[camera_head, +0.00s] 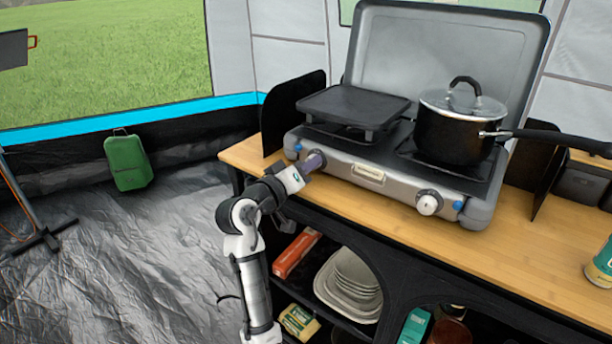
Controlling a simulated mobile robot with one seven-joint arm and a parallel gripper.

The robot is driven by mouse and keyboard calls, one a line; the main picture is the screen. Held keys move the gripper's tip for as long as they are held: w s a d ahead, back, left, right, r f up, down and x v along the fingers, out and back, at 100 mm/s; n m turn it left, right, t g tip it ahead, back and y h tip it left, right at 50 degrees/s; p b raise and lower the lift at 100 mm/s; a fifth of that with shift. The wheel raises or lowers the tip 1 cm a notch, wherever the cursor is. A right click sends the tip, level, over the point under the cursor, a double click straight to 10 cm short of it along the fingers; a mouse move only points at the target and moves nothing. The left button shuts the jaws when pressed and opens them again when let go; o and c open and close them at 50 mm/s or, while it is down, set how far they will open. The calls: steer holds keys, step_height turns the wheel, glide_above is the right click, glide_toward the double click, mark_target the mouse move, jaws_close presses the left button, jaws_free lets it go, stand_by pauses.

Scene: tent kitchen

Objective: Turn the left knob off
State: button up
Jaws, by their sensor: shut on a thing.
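The camping stove (372,179) stands on the wooden counter with its lid raised. My gripper reaches up to the panel from the lower left and is shut on the left knob. How far the knob is turned cannot be seen. The right knob (428,204) is white and in plain view on the right of the panel.
A black griddle (353,103) sits on the left burner and a lidded pot (452,135) on the right, its handle pointing right. Shelves below hold plates (350,280). A can (602,262) stands at the right. Bare counter (480,247) lies before the stove.

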steer(key=shift+f+m+b, duration=0.1)
steer(key=shift+m+b, duration=0.6)
steer(key=shift+m, duration=0.4)
steer(key=o, duration=1)
steer(key=shift+c, duration=0.2)
steer(key=b+v, duration=0.1)
steer(key=v, duration=1.3)
